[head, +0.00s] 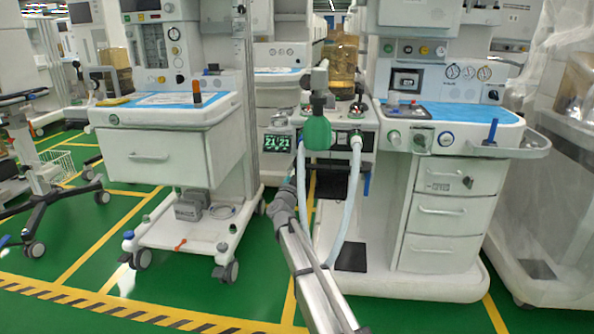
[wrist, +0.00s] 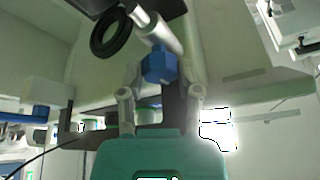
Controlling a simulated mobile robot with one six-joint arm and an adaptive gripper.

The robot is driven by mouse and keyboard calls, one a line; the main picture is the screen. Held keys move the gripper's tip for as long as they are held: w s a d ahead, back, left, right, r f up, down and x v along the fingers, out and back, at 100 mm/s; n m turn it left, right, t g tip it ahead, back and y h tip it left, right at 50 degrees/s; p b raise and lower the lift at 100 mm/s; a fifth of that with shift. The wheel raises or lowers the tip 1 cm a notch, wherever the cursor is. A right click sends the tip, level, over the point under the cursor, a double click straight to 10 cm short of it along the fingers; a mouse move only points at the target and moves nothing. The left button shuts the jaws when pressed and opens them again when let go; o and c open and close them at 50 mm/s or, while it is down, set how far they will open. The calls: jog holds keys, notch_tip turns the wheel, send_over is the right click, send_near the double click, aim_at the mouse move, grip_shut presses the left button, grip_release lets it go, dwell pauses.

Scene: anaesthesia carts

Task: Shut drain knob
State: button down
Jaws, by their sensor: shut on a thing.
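In the wrist view, a faceted blue knob (wrist: 160,65) sits at the end of a pale, slanting cylindrical fitting (wrist: 160,32). My gripper (wrist: 161,77) has its two grey fingers on either side of the knob and is shut on it. The teal gripper body (wrist: 160,150) fills the bottom of this view. In the head view, my arm reaches up from the bottom toward the middle machine; my fingertips and the knob between them cannot be made out there.
A black ring (wrist: 108,34) lies close to the upper left of the knob. In the head view, pale hoses (head: 345,212) hang by the green bulb-like part (head: 317,133). Carts with drawers stand left (head: 152,160) and right (head: 440,212). Green floor (head: 190,292) is clear in front.

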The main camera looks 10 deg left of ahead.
dwell(0.3)
jog(key=shift+c, duration=1.5)
grip_release()
jog(key=shift+s, duration=0.1)
